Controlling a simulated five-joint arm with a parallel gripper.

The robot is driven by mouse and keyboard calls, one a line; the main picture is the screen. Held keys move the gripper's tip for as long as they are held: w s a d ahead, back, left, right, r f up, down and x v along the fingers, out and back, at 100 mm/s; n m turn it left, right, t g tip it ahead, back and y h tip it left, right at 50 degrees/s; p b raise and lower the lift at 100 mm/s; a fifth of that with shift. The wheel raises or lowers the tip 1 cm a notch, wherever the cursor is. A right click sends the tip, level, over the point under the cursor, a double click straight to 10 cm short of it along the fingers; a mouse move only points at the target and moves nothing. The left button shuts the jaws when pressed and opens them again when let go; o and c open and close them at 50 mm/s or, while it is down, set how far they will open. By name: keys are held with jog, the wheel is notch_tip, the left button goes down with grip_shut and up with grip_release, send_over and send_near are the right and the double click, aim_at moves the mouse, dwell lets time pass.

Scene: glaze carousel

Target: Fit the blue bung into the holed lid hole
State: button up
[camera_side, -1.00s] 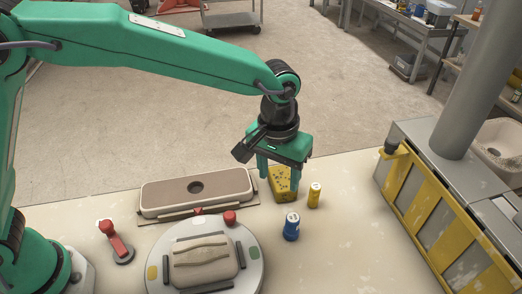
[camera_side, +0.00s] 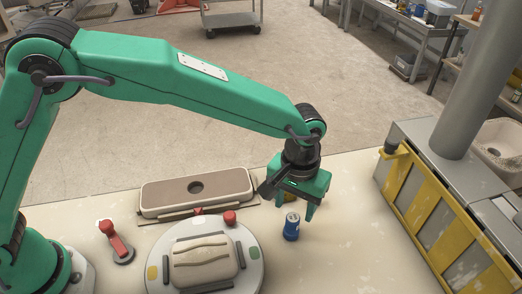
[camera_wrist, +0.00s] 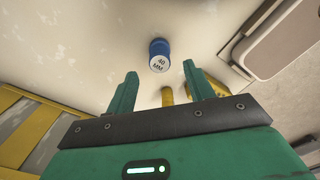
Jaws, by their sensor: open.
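The blue bung (camera_side: 291,230) stands upright on the pale table, right of the round turntable. In the wrist view it (camera_wrist: 159,50) shows a white top marked in MM, just beyond the fingertips. My gripper (camera_side: 295,206) is open, pointing down, above and slightly behind the bung; its fingers also show in the wrist view (camera_wrist: 163,78). Nothing is between the fingers at the bung's height that I can make out. The holed lid (camera_side: 225,186) is a long tan block with a brown top and one dark round hole, lying to the left. Its corner shows in the wrist view (camera_wrist: 275,40).
A yellow cylinder (camera_wrist: 167,97) stands near my fingers, hidden behind the gripper in the side view. The turntable (camera_side: 160,250) carries a beige padded piece. A red-handled lever (camera_side: 115,240) stands left. A yellow-framed grey unit (camera_side: 440,220) borders the right. The table front right is clear.

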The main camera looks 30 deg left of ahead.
aim_at(293, 217)
jog(key=shift+f, duration=2.6)
jog(key=c, duration=1.1)
jog(key=shift+r, duration=0.2)
jog(key=shift+r, duration=0.55)
jog(key=r, duration=0.3)
jog(key=shift+s+d+r, duration=0.1)
jog(key=shift+s+d, duration=0.05)
jog(key=shift+s, duration=0.2)
jog(key=s+d+r, duration=0.1)
jog(key=s+r, duration=0.1)
jog(key=s, duration=0.1)
jog(key=s+d+r, duration=0.1)
jog(key=s+r, duration=0.1)
jog(key=s, duration=0.2)
jog(key=s+d+r, duration=0.1)
jog(key=s+r, duration=0.1)
jog(key=s, duration=0.1)
jog(key=shift+s+d+r, duration=0.1)
jog(key=shift+s+r, duration=0.1)
